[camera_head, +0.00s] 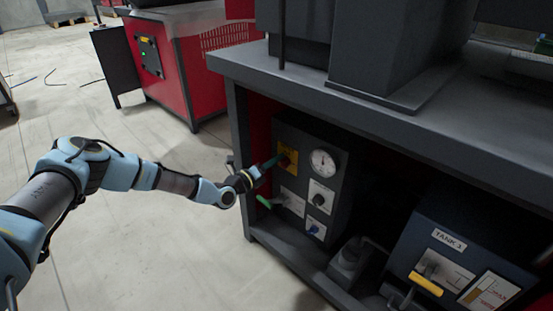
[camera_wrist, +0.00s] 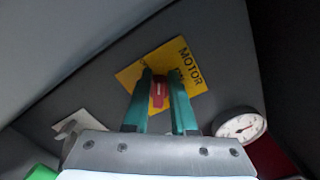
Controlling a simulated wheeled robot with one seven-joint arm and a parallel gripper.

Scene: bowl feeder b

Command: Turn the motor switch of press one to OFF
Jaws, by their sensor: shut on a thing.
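The motor switch is a red knob (camera_wrist: 158,92) on a yellow plate (camera_wrist: 192,84) marked MOTOR, with "ON" partly readable beside the knob. My gripper (camera_wrist: 160,95) is shut on the red knob, with one green finger on each side of it. In the head view, my gripper (camera_head: 270,163) reaches to the yellow plate (camera_head: 288,154) at the upper left of the dark control panel (camera_head: 296,133) under the press table. The knob is mostly hidden there by my fingers. I cannot read the exact knob setting.
A round gauge (camera_head: 323,163) sits right of the switch. Below are a green handle (camera_head: 264,202), a black knob (camera_head: 318,200) and a blue knob (camera_head: 314,230). The table edge (camera_head: 300,92) overhangs the panel. A TANK 1 unit (camera_head: 450,240) stands to the right. The floor at left is open.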

